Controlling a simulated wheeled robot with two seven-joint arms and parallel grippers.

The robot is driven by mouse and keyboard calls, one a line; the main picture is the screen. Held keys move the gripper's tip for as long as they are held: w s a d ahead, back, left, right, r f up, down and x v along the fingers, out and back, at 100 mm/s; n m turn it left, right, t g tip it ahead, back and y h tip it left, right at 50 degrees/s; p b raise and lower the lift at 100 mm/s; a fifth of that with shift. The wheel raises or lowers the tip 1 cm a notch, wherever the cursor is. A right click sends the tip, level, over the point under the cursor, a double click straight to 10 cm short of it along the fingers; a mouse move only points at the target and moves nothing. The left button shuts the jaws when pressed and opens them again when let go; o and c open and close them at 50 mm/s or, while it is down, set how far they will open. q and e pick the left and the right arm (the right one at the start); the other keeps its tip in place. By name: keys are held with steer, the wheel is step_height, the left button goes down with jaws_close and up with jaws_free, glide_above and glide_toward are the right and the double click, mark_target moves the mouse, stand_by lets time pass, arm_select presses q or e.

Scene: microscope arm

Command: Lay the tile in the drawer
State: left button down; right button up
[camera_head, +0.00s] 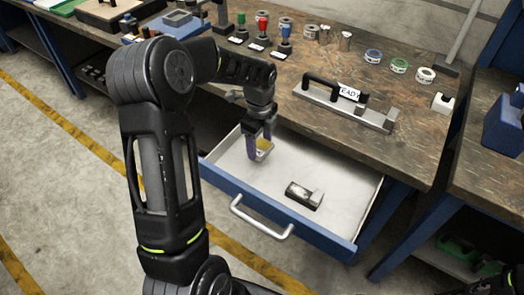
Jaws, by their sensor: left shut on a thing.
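The drawer (335,225) is pulled open below the bench top; it has a blue front, a silver handle and a pale inside. My left gripper (260,151) is over the drawer's left part, fingers pointing down. It is shut on a small greyish tile with a yellow patch (264,146), mostly covered by the fingers. I cannot tell whether the tile touches the drawer floor. My right gripper cannot be made out.
On the bench (420,125) stand a black-handled grey fixture (345,104), several coloured-top tools and several small rolls. The drawer floor between gripper and block is clear.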

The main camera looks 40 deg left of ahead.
mark_target(260, 146)
arm_select(q)
steer(key=shift+f, duration=1.8)
steer(key=shift+f, duration=0.1)
steer(key=shift+f, duration=0.15)
steer(key=shift+c, duration=1.6)
jaws_free()
step_height(260, 146, up, 12)
steer(key=shift+r, duration=0.25)
